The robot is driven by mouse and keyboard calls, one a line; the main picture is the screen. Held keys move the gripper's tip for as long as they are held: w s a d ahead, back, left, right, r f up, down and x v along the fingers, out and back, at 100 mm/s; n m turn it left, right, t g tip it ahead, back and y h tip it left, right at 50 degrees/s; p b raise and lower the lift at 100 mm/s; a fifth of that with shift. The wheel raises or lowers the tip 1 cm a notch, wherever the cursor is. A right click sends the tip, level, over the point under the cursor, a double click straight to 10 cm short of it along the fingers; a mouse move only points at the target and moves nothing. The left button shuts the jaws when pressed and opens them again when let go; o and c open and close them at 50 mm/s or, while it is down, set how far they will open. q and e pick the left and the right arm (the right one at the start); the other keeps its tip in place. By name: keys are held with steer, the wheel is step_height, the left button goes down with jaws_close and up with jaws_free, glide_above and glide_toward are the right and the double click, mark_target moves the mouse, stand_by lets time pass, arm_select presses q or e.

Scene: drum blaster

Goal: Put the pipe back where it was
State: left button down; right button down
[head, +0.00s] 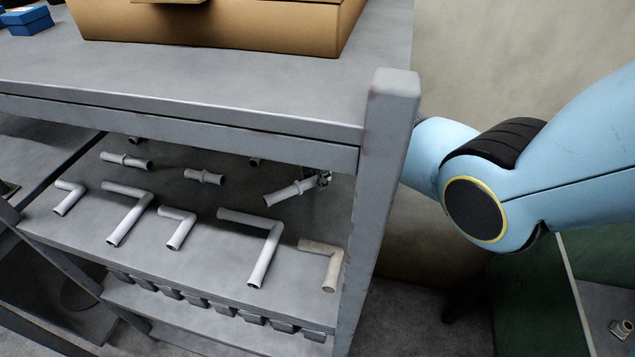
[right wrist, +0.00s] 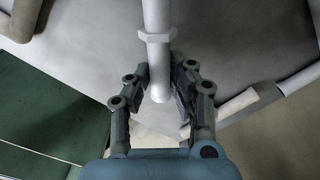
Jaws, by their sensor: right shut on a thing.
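A light grey pipe (head: 290,192) with a collar is at the right end of the shelf, held at a slant. It also shows in the right wrist view (right wrist: 157,45), running up from between the fingers. My right gripper (head: 319,179) is shut on this pipe's near end, partly hidden behind the shelf post. Its fingers (right wrist: 162,85) flank the pipe in the right wrist view. Whether the pipe touches the shelf surface I cannot tell. My left gripper is not in view.
Similar straight pipes (head: 125,160) (head: 204,177) lie on the grey shelf (head: 150,255). Several elbow pipes line its front, with a beige one (head: 320,262) nearest the post (head: 388,140). The tabletop (head: 220,75) overhangs the shelf and carries a cardboard box (head: 210,30).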

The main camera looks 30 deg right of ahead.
steer(key=shift+f, duration=1.1)
steer(key=shift+f, duration=0.15)
steer(key=c, duration=1.2)
jaws_free()
steer(key=shift+s, duration=0.1)
steer(key=shift+d+r, duration=0.1)
steer(key=shift+r, duration=0.4)
step_height(320, 180, up, 7)
steer(key=shift+f+p, duration=0.1)
steer(key=shift+p, duration=0.25)
